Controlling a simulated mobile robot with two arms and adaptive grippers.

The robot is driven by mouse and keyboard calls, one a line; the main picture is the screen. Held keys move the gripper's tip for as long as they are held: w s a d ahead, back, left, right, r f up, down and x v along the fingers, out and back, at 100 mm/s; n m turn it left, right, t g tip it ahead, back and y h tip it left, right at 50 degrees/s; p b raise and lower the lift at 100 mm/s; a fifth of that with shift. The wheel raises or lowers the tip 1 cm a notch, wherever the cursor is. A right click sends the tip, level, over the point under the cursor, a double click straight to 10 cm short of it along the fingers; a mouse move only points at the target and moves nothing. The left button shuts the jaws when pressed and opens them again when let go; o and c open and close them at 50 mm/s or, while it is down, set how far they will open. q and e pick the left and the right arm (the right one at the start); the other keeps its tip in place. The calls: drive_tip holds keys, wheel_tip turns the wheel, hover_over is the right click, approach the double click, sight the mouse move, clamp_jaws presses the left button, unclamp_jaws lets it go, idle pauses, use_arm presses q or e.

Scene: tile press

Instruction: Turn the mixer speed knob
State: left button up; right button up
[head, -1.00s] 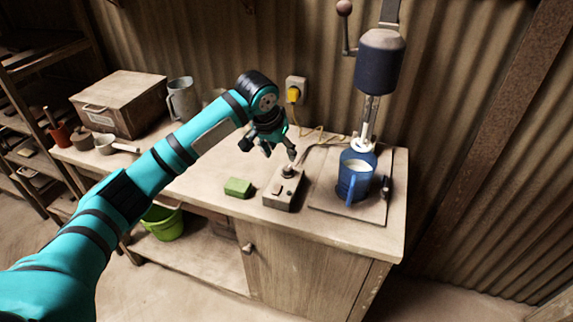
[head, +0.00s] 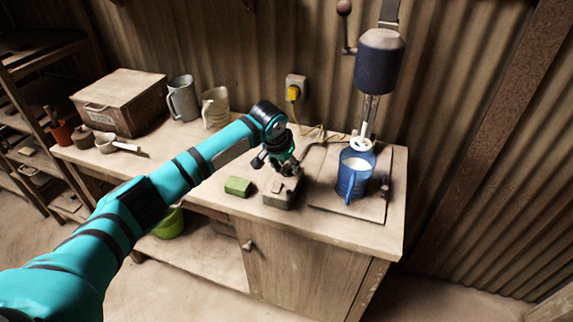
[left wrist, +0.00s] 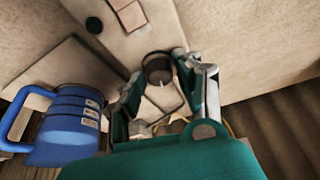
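The speed knob, a dark round cylinder, shows in the left wrist view (left wrist: 158,68); in the head view my gripper mostly hides it. It stands on a small grey-beige control box (head: 281,202) on the bench. My left gripper (head: 287,172) points down over the box. In the left wrist view its fingers (left wrist: 158,75) stand apart on either side of the knob, close to it; I cannot tell whether they touch it. The mixer (head: 379,62) has a dark blue head above a blue jug (head: 352,180). My right gripper is not in view.
A green block (head: 238,187) lies just left of the control box. The mixer's base plate (head: 370,208) is to the right. A yellow plug (head: 293,93) with cable is at the wall. Two mugs (head: 215,108) (head: 182,98) and a box (head: 120,101) stand further left on the bench (head: 190,215).

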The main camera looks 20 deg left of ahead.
use_arm(q)
clamp_jaws()
drive_tip(key=shift+d+r+n+p, duration=0.1)
drive_tip(key=shift+r+n+p, duration=0.1)
drive_tip(key=shift+n+p, duration=0.5)
drive_tip(key=n+y+p, duration=0.2)
drive_tip(key=n+p, duration=0.1)
drive_tip(key=p, duration=0.2)
drive_tip(key=shift+d+n, duration=0.15)
drive_tip(key=shift+n, duration=0.15)
drive_tip(key=n+y+p, duration=0.1)
drive_tip(key=n+p, duration=0.1)
drive_tip(key=shift+d+n, duration=0.1)
drive_tip(key=shift+n, duration=0.2)
drive_tip(key=shift+f+n+g+y, duration=0.15)
drive_tip(key=shift+n+g+y, duration=0.2)
drive_tip(key=shift+n, duration=0.65)
drive_tip(key=shift+w+d+f+n+g, duration=0.1)
drive_tip(key=shift+n+g, duration=0.15)
drive_tip(key=shift+n, duration=0.55)
drive_tip(key=shift+w+n+g+y+b, duration=0.1)
drive_tip(key=shift+n+g+y+b, duration=0.35)
drive_tip(key=shift+n, duration=0.65)
drive_tip(key=shift+n+y+b, duration=0.3)
drive_tip(key=shift+n+b, duration=0.45)
drive_tip(key=shift+n, duration=0.15)
drive_tip(key=shift+g, duration=0.25)
